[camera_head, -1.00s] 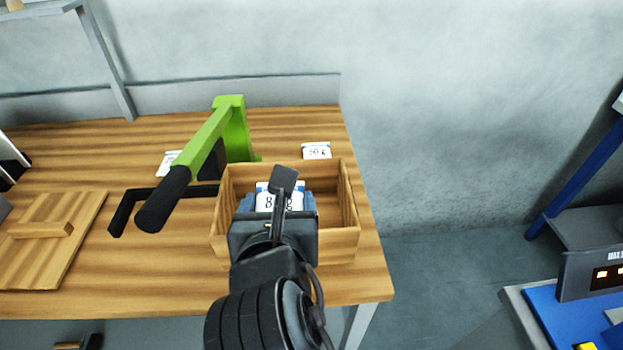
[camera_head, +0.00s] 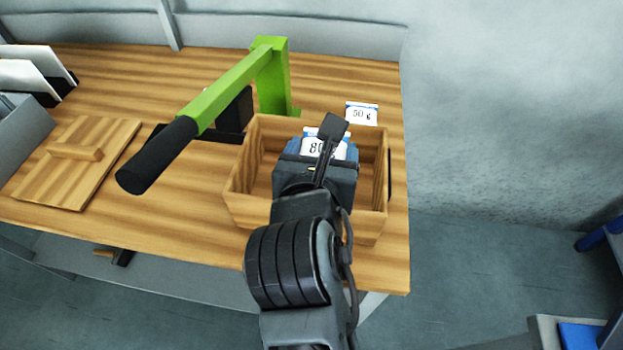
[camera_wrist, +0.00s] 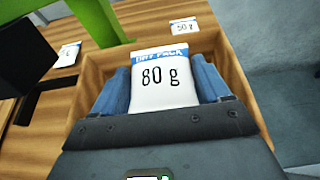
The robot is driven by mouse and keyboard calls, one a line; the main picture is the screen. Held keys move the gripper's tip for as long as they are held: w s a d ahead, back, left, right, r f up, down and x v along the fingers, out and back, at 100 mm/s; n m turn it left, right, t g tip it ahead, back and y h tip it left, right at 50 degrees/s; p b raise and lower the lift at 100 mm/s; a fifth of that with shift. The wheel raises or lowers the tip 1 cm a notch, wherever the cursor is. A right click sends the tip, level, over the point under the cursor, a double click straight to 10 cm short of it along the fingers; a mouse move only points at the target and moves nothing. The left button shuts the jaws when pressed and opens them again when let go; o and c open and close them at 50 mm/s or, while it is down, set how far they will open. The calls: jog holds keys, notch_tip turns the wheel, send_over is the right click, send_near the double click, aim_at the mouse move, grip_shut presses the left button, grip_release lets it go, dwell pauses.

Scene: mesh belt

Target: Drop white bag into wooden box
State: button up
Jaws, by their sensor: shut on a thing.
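The white bag (camera_head: 318,147), printed "80 g" with a blue top band, is held in my gripper (camera_head: 322,150). In the wrist view the bag (camera_wrist: 165,85) stands upright between the two blue fingers of my gripper (camera_wrist: 163,92), which is shut on it. The open wooden box (camera_head: 240,182) is below and around the bag in the picture, and its walls also show in the wrist view (camera_wrist: 105,68). The bag appears over or inside the box opening; my gripper hides its lower part, so I cannot tell whether it touches the floor.
A green lever press (camera_head: 270,85) with a black handle (camera_head: 157,155) stands left of the box. Another white bag, "50 g" (camera_head: 361,114), lies behind the box. A wooden lid (camera_head: 78,165) lies at the left. The table's right edge is close to the box.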

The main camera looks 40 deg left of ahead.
jog(key=shift+f+b, duration=0.4)
jog(key=shift+f, duration=0.25)
jog(key=o, duration=1)
jog(key=shift+v, duration=3.95)
